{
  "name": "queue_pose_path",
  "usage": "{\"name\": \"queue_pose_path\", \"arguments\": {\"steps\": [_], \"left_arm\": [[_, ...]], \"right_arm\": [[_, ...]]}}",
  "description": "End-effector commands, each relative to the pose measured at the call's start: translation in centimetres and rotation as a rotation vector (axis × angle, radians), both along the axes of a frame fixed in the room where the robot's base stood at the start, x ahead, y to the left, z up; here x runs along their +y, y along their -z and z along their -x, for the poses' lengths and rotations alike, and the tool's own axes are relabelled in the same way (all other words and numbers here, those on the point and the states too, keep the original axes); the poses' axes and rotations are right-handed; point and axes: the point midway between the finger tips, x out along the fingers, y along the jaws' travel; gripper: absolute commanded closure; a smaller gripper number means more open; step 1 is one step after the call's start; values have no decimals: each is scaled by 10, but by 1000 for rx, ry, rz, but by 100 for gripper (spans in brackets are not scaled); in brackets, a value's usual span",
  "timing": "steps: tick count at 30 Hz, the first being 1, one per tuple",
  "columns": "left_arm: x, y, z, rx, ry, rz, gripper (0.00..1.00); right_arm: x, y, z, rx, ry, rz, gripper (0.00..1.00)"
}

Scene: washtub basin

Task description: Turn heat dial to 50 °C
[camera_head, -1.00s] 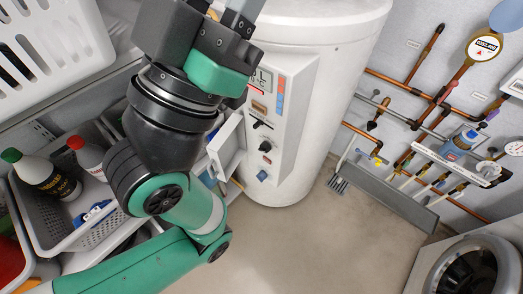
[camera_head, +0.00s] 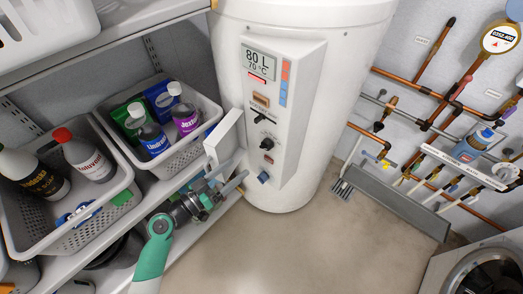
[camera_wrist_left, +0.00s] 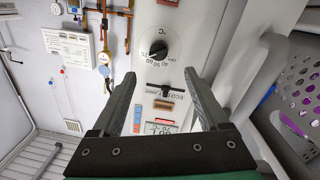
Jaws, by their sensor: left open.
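The heat dial (camera_head: 267,144) is a round black knob on the tank's white control panel. In the left wrist view the dial (camera_wrist_left: 155,48) appears upside down, with °C and number marks around it. The display (camera_head: 259,64) reads 80 L and 70 °C. My left gripper (camera_head: 238,180) is low and left of the panel, with its fingers towards it. In the left wrist view the left gripper (camera_wrist_left: 159,76) is open and empty, with the dial just beyond the fingertips, apart from them. My right gripper does not show.
A black selector (camera_head: 262,118) sits above the dial and a blue knob (camera_head: 263,177) below it. An open white panel door (camera_head: 223,138) stands at the panel's left. Shelf baskets (camera_head: 190,150) with bottles are close on the left. Floor is clear below the tank.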

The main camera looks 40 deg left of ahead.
Motion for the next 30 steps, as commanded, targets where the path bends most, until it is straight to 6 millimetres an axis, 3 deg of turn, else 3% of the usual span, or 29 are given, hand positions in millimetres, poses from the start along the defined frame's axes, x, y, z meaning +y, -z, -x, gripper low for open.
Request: {"name": "queue_pose_path", "arguments": {"steps": [5, 12, 18, 29, 30], "left_arm": [[-2, -1, -21, -1, 5, -2, 22], [-5, -1, -75, -2, 5, -2, 22], [-6, 0, -107, -1, 5, -3, 22], [-7, -1, -116, -1, 3, -2, 22], [-7, -1, -116, -1, 3, -2, 30]], "right_arm": [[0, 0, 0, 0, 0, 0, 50], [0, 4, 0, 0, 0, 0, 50], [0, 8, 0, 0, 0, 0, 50], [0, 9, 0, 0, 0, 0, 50], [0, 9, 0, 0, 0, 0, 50]]}}
